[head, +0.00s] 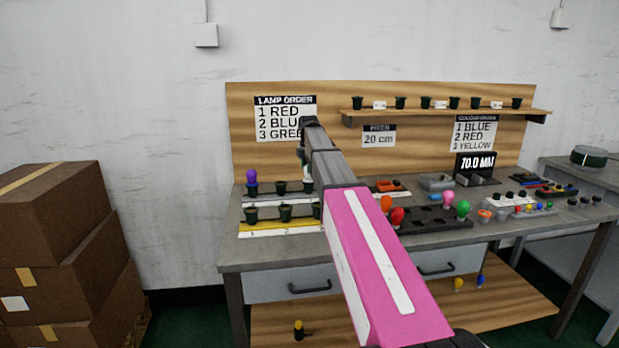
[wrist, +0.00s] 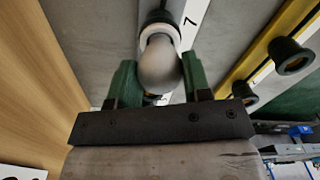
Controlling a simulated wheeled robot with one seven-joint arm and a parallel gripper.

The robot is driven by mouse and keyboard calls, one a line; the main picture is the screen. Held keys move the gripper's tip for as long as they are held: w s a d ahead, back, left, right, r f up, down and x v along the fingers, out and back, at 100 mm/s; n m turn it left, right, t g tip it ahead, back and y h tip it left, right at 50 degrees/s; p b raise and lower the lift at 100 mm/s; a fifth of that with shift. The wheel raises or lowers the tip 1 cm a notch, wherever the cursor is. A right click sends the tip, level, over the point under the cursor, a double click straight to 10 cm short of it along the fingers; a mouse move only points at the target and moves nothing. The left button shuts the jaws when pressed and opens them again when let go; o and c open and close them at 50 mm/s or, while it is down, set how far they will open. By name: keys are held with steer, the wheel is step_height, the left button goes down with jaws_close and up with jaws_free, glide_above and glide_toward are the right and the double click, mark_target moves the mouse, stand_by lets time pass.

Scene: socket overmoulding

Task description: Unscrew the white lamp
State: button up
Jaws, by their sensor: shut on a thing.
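The white lamp (wrist: 159,66) shows in the wrist view, its rounded bulb between the two green fingers of my gripper (wrist: 160,78). My gripper is shut on it. The lamp's other end meets a dark socket (wrist: 162,17) with a pale ring around the joint. I cannot tell how far the thread is engaged. In the head view my arm hides most of the gripper and lamp, at the back rack (head: 265,199) on the left of the bench. A purple lamp (head: 251,177) stands in that rack's left socket.
A yellow-edged rack (head: 280,229) with several dark sockets stands just in front. To the right, a dark tray (head: 436,224) holds orange, red, pink and green lamps. A backboard (head: 240,130) with signs rises behind. Cardboard boxes (head: 60,240) stand on the left.

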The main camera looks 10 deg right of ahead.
steer(key=shift+n, duration=0.5)
steer(key=o, duration=0.9)
steer(key=m, duration=1.1)
steer(key=shift+m, duration=0.3)
steer(key=m, duration=1.1)
